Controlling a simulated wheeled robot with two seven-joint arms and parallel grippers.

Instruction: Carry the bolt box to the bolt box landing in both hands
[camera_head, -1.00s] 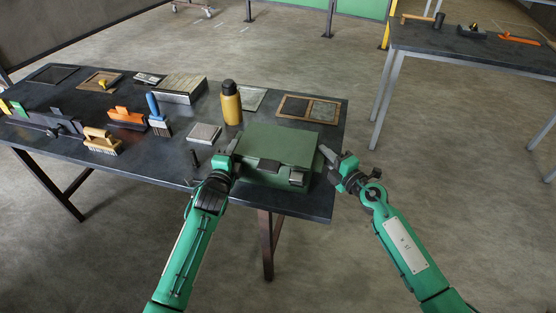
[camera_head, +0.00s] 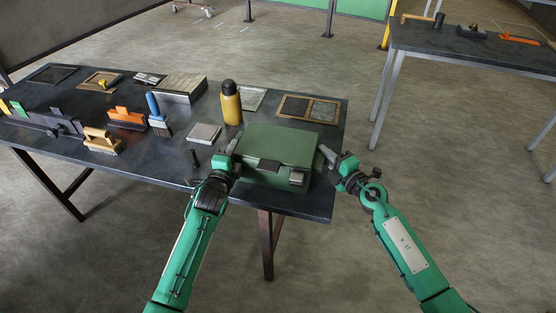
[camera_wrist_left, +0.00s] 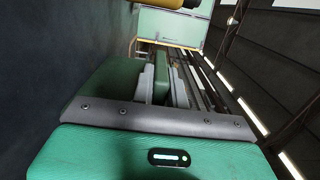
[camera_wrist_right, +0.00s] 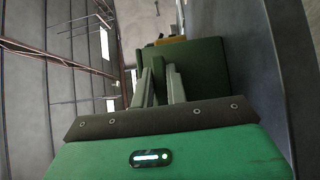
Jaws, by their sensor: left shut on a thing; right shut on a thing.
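The bolt box is a green lidded box (camera_head: 280,146) with front latches, at the near right corner of the dark table. It looks level; I cannot tell whether it rests on the table or hangs just above it. My left gripper (camera_head: 231,152) is shut on its left side, and my right gripper (camera_head: 328,156) is shut on its right side. The left wrist view shows the left fingers (camera_wrist_left: 162,80) closed on a green part of the box. The right wrist view shows the right fingers (camera_wrist_right: 160,84) likewise closed. I cannot tell which surface is the landing.
A yellow bottle (camera_head: 231,104) stands just behind the box. A framed two-square panel (camera_head: 309,109) lies flat behind it. A small grey block (camera_head: 204,133), brushes (camera_head: 102,141) and other tools fill the left. A second table (camera_head: 470,46) stands at the upper right across open floor.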

